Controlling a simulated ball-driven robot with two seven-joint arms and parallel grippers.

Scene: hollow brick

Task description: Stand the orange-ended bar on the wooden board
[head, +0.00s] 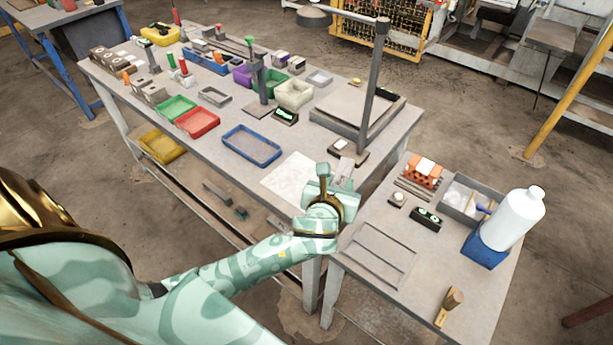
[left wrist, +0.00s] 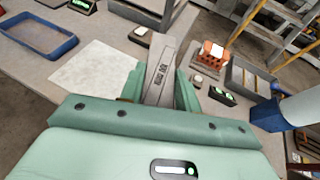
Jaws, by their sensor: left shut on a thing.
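My left gripper (head: 330,182) is over the gap between the long table and the smaller side table. It is shut on a grey bar (left wrist: 160,72) with dark markings, which points away from the wrist between the green fingers. No orange end shows on this bar; its near end is hidden by the gripper. In the head view the bar is small and mostly hidden behind the gripper. I cannot pick out a wooden board for certain. My right gripper is not in view.
The side table holds a thin rectangular frame (head: 376,253), an orange hollow brick (head: 425,172), a grey bin (head: 470,200), a white bottle (head: 513,218) and a brush (head: 449,307). A white sheet (head: 292,178) and a blue tray (head: 251,146) lie on the long table. A post (head: 373,85) stands behind the gripper.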

